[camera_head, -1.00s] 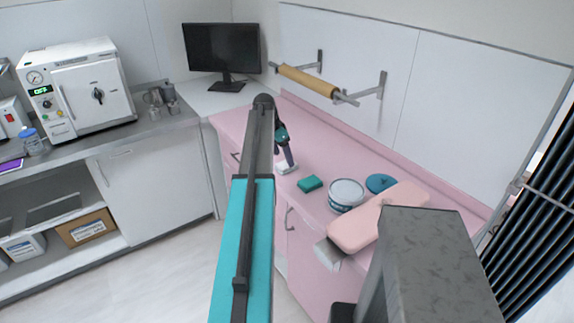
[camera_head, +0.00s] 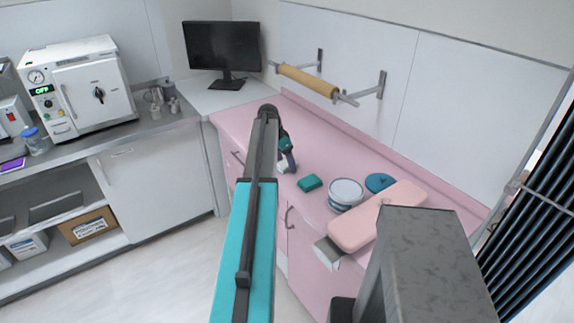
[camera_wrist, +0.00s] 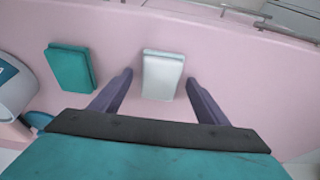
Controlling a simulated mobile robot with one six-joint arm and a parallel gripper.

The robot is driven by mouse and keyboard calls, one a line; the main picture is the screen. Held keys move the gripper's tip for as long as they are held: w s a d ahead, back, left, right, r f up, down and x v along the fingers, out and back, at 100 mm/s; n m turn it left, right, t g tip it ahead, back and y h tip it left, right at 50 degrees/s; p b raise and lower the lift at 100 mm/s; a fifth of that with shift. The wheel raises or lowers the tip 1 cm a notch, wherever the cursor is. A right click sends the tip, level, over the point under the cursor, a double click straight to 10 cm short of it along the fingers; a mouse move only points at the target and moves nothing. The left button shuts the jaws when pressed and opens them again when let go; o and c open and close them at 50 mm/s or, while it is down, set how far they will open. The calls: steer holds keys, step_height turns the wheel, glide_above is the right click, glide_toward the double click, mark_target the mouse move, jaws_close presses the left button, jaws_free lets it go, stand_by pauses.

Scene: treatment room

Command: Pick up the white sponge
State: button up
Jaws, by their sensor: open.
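The white sponge (camera_wrist: 162,75) lies on the pink counter in the wrist view, between and just beyond the tips of my two fingers. In the head view only a bit of the white sponge (camera_head: 283,166) shows beside my gripper (camera_head: 288,158); my arm hides the rest. My gripper (camera_wrist: 160,82) is open and empty, one finger on each side of the sponge's line. I cannot tell how high the fingers are above the counter.
A green sponge (camera_wrist: 72,68) lies left of the white one; it also shows in the head view (camera_head: 310,183). A white tub (camera_head: 346,193), a teal disc (camera_head: 379,182) and a pink padded rest (camera_head: 377,217) stand farther right on the pink counter (camera_head: 330,150).

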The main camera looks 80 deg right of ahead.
mark_target(285, 164)
steer(key=shift+c, duration=0.5)
steer(key=c, duration=1.1)
steer(key=shift+r, duration=0.15)
steer(key=shift+c, duration=0.2)
steer(key=shift+r+b, duration=0.9)
steer(key=shift+r, duration=0.5)
steer(key=shift+a+r, duration=0.2)
steer(key=shift+a, duration=0.05)
steer(key=w+a+r+b, duration=0.1)
steer(key=a+b, duration=0.3)
steer(key=a, duration=1.1)
steer(key=shift+w+r, duration=0.3)
steer(key=shift+w, duration=0.55)
steer(key=shift+a, duration=0.1)
